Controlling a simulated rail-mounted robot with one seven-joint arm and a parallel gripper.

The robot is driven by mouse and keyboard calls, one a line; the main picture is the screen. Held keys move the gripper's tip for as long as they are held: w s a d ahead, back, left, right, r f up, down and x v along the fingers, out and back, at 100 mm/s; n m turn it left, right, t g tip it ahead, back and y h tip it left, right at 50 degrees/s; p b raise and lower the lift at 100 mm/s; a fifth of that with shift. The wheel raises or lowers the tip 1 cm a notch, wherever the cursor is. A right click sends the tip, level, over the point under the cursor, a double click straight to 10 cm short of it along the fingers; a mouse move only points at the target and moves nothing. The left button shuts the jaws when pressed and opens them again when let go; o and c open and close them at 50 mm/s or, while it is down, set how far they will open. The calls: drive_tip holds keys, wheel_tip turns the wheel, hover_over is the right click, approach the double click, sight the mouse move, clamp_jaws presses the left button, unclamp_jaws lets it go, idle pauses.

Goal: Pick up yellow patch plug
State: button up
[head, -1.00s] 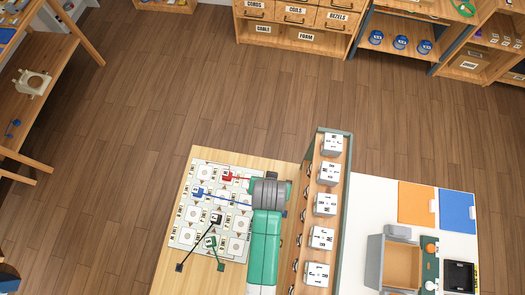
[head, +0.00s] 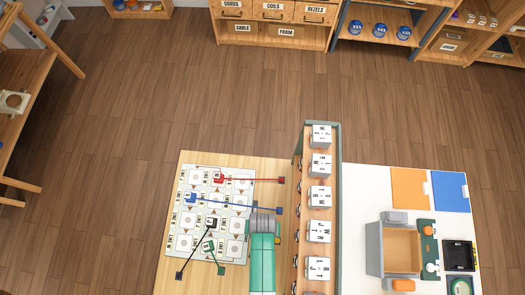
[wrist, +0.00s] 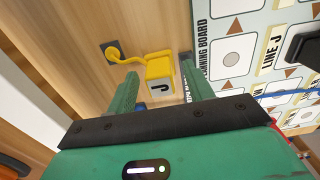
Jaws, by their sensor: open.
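The yellow patch plug (wrist: 160,66) shows in the wrist view on the wooden table top, with a pale face lettered J. A yellow cord curls from it to a dark square block (wrist: 113,52). My gripper (wrist: 158,88) is open, and its green fingers point at the plug. The plug shows in the gap between the fingertips and beyond them; I cannot tell how far it reaches in. In the head view my arm hides most of that spot, and my gripper is by the lettered board's right edge.
The lettered board (head: 212,253) holds a red plug (head: 219,178), a blue plug (head: 191,197), a black plug (head: 211,223) and a green plug (head: 208,246), with cords stretched over the table. A rack of lettered cubes (head: 322,125) stands close to the right of my arm.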

drive_tip(key=shift+f, duration=0.45)
drive_tip(key=c, duration=1.1)
wheel_tip(320, 180, up, 10)
drive_tip(key=shift+r+p, duration=0.1)
drive_tip(key=shift+p, duration=0.55)
